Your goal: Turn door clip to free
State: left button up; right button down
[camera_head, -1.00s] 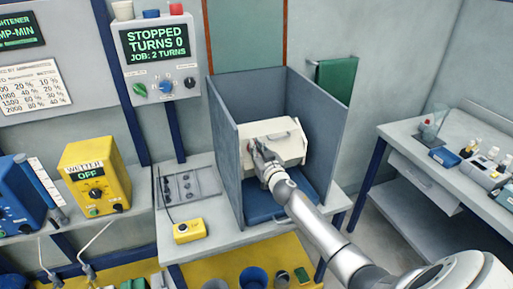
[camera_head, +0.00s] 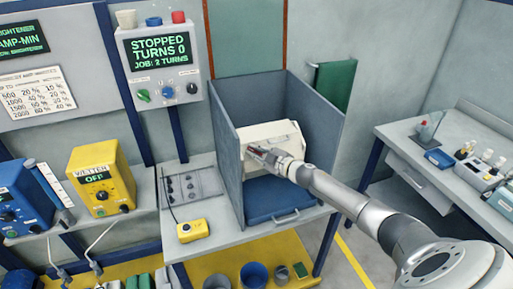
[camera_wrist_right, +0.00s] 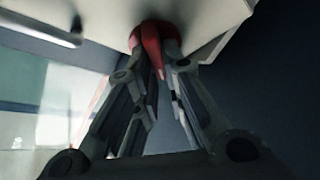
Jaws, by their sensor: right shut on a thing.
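The door clip (camera_wrist_right: 150,42) is a red lever on the white box, seen at the top of the right wrist view. My right gripper (camera_wrist_right: 157,55) is shut on it, with a finger on either side. In the head view my right gripper (camera_head: 254,152) reaches into the grey booth from the right and is at the left part of the white box's front (camera_head: 284,137). A little red shows at its fingertips there. The fingers hide most of the clip in the head view. My left gripper is not in view.
Grey booth walls (camera_head: 227,150) stand close on the left and right of the box. A blue tray or drawer (camera_head: 272,203) lies below it. A yellow pendant (camera_head: 193,230) sits on the bench left of the booth. A display (camera_head: 160,48) reads STOPPED, TURNS 0.

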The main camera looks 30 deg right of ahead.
jog(key=n+g+p, duration=0.1)
jog(key=n, duration=0.1)
jog(key=n+g+y+p, duration=0.1)
jog(key=n+p, duration=0.1)
jog(key=shift+r+n, duration=0.2)
jog(key=shift+n, duration=0.2)
jog(key=shift+f+n+g+y+p, duration=0.15)
jog(key=shift+n+g+p, duration=0.3)
jog(key=shift+n, duration=0.3)
jog(key=shift+f+n+g+y+p, duration=0.15)
jog(key=shift+n+g+p, duration=0.25)
jog(key=shift+n, duration=0.35)
jog(key=c, duration=1.5)
grip_release()
jog(key=shift+v, duration=6)
